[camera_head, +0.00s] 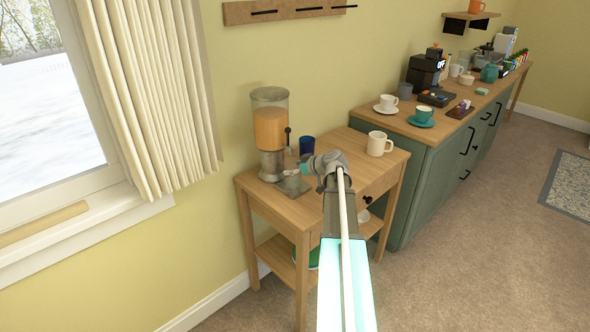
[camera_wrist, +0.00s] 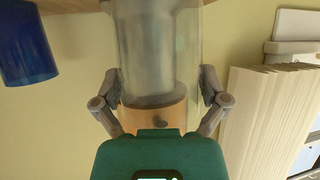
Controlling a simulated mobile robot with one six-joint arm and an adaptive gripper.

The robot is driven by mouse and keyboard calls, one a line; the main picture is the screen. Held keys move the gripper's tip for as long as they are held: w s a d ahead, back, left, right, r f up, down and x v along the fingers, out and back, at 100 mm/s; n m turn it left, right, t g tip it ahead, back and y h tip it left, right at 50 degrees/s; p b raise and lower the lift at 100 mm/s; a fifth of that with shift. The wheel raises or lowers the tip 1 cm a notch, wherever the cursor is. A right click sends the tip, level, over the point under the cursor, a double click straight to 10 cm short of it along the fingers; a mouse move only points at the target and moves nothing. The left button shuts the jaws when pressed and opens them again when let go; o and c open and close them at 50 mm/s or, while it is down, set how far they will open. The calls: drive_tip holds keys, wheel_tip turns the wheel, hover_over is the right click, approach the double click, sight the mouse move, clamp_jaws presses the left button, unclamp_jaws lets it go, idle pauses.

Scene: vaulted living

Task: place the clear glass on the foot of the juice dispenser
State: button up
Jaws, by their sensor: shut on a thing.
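The juice dispenser (camera_head: 270,130) stands on the small wooden table, with a clear tank of orange juice, a grey base and a flat dark foot (camera_head: 293,187) in front. My gripper (camera_head: 313,165) is just right of the dispenser, near its foot. In the wrist view, my gripper's fingers (camera_wrist: 160,78) are shut on the clear glass (camera_wrist: 190,50), one on each side. The dispenser's grey column and orange juice show through and behind the glass. In the head view the glass is hard to make out, and I cannot tell whether it touches the foot.
A blue cup (camera_head: 307,145) stands behind my gripper; it also shows in the wrist view (camera_wrist: 25,50). A cream mug (camera_head: 379,144) stands at the right of the wooden table (camera_head: 262,197). A green cabinet (camera_head: 425,165) with cups and a coffee machine (camera_head: 424,73) adjoins it. A curtained window is left.

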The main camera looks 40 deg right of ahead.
drive_tip(key=shift+f, duration=0.1)
drive_tip(key=o, duration=0.9)
drive_tip(key=shift+r, duration=0.25)
drive_tip(key=p+v, duration=0.5)
drive_tip(key=v, duration=0.7)
drive_tip(key=shift+f, duration=0.1)
